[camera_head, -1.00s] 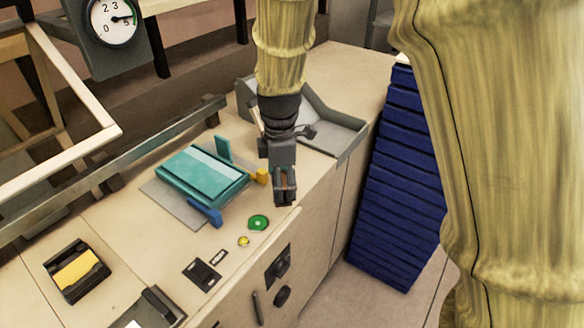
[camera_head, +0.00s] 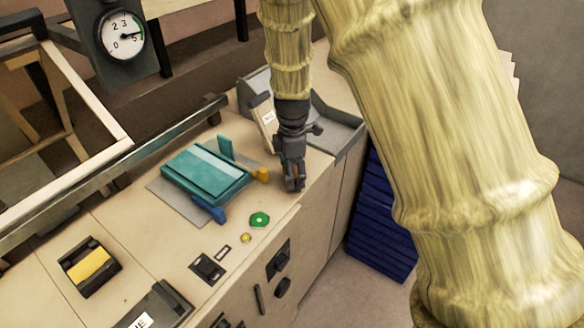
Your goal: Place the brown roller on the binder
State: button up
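My gripper (camera_head: 294,186) points down over the right part of the beige worktop, just right of a teal block. Its dark fingers look close together, with a small brownish patch between them. I cannot tell whether this patch is the brown roller or part of the gripper. No brown roller shows clearly elsewhere. A tan, upright piece with a dark top and a white label (camera_head: 265,120) stands behind my gripper at the grey tray; it may be the binder. The teal block (camera_head: 205,173) lies on a grey plate, with blue and yellow pieces at its corners.
The grey tray (camera_head: 345,132) sits at the worktop's back right. A green button (camera_head: 259,219), a yellow button (camera_head: 246,238) and switches line the front. A black and yellow block (camera_head: 90,265) is at left. Blue stacked crates (camera_head: 385,235) stand at right. A rail (camera_head: 125,168) runs behind.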

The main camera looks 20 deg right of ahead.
jog(key=shift+s+f, duration=0.1)
jog(key=shift+f, duration=0.1)
jog(key=o, duration=1.2)
jog(key=shift+c, duration=0.2)
jog(key=shift+r, duration=0.2)
notch_tip(320, 180, up, 12)
jog(key=b, duration=0.4)
jog(key=shift+f, duration=0.1)
